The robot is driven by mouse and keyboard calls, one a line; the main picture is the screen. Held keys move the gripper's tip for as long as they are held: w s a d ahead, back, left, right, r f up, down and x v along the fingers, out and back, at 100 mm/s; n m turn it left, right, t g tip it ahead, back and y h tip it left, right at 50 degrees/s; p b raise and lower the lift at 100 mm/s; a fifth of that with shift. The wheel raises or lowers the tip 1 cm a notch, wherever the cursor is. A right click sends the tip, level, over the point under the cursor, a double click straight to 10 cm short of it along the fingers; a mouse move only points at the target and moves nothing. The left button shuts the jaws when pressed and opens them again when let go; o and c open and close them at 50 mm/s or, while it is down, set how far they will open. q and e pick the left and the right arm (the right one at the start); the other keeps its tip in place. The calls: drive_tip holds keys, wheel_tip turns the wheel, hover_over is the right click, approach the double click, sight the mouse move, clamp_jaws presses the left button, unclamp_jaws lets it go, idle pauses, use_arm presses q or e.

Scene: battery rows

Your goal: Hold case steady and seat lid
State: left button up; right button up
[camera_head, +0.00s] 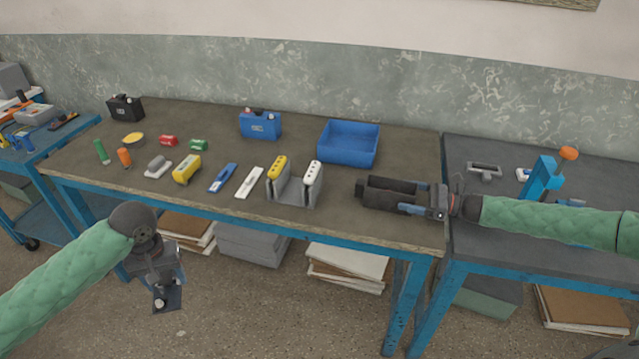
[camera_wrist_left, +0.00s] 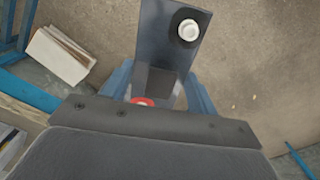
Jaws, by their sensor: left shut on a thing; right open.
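My left gripper (camera_head: 166,292) is in front of the table, over the floor. It is shut on a dark grey plate (camera_head: 168,301). In the left wrist view this plate (camera_wrist_left: 168,42) carries a white round post in a black ring; a red ring lies nearer the jaws. A grey open case (camera_head: 293,188) stands near the table's front edge. A yellow cell (camera_head: 277,167) and a white cell (camera_head: 312,174) stand at its two sides. My right gripper (camera_head: 362,190) is open and empty, fingers pointing left, apart from the case and to its right.
A blue tray (camera_head: 349,160) is behind the case; a blue battery (camera_head: 261,126) and a black battery (camera_head: 126,108) stand further back. Left of the case lie a white bar (camera_head: 249,183), a blue tool (camera_head: 223,178) and a yellow block (camera_head: 186,170).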

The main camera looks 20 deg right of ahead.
use_arm(q)
drive_tip(key=shift+r, duration=0.2)
use_arm(e)
drive_tip(key=shift+w+a, duration=0.35)
drive_tip(key=shift+a, duration=0.15)
drive_tip(key=c, duration=1.3)
use_arm(q)
drive_tip(key=shift+w, duration=0.1)
